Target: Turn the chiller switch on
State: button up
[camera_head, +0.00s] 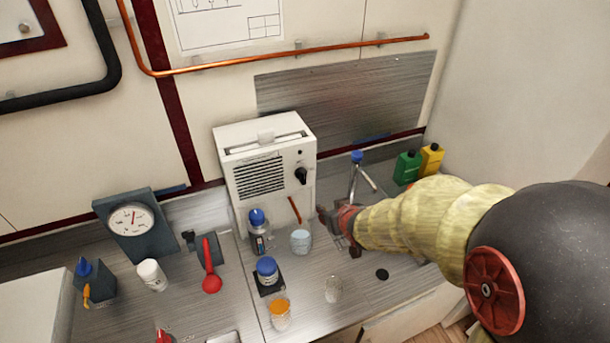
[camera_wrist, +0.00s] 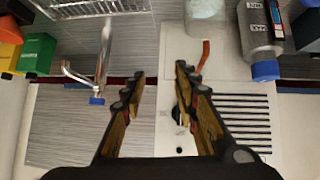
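A white box-shaped unit (camera_head: 268,137) with a vent grille stands against the back wall; I take it for the chiller. Its front carries a black rotary knob (camera_head: 301,175) and, lower down, a slanted orange-red strip (camera_head: 295,210). No label is readable. My gripper (camera_head: 340,220) is in front of and right of the unit, below knob height. In the wrist view, which is upside down, my gripper (camera_wrist: 160,85) is open and empty, its fingers pointing toward the unit's front (camera_wrist: 213,70). The right finger partly hides the black knob (camera_wrist: 177,114). The strip (camera_wrist: 205,53) shows beside that fingertip.
A blue-capped bottle (camera_head: 258,232) and a glass jar (camera_head: 300,241) stand before the unit. A faucet (camera_head: 357,178) is right of it, with green (camera_head: 407,167) and yellow (camera_head: 432,159) bottles beyond.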

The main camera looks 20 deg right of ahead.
aim_at(304, 175)
jog(key=w+a+r+t+y, duration=0.1)
jog(key=w+a+r+t, duration=0.3)
jog(key=r, duration=0.3)
jog(key=x, duration=0.3)
jog(key=b+x, duration=0.1)
jog(key=x, duration=0.4)
jog(key=shift+w+d, duration=0.35)
jog(key=shift+d, duration=0.05)
jog(key=shift+c, duration=0.6)
jog(key=shift+s, duration=0.1)
grip_shut()
